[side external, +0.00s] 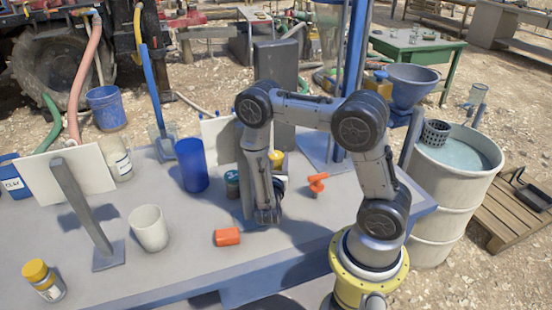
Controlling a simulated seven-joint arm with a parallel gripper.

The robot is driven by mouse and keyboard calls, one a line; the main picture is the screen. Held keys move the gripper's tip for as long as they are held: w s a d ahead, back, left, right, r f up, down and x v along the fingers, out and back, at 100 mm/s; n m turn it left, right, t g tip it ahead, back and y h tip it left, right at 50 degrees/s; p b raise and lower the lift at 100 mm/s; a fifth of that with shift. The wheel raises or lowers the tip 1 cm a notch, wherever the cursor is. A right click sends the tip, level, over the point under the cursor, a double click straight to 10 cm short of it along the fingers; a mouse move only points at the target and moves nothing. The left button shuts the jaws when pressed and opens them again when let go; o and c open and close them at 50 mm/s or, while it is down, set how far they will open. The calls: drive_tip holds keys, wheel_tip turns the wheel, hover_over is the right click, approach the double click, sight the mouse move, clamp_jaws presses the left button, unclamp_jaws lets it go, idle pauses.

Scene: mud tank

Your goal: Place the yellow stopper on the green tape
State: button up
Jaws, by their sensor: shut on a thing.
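My arm reaches over the middle of the table, and its wrist hangs low above the tabletop. The fingers of my gripper are hidden behind the wrist and forearm, so I cannot see their grip. A small yellow thing (276,157) shows partly behind my forearm. It may be the yellow stopper, but I cannot tell whether it is held. A short dark green round thing (232,183) stands just left of my forearm, partly covered. It may be the green tape, but its shape is unclear.
A yellow-capped bottle (43,280) and a panel on a post (82,205) stand at left. The front tabletop is clear.

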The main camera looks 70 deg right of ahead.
sight(276, 163)
drive_tip(key=o, duration=1.4)
drive_tip(key=shift+r, duration=0.15)
drive_tip(key=shift+v, duration=3.8)
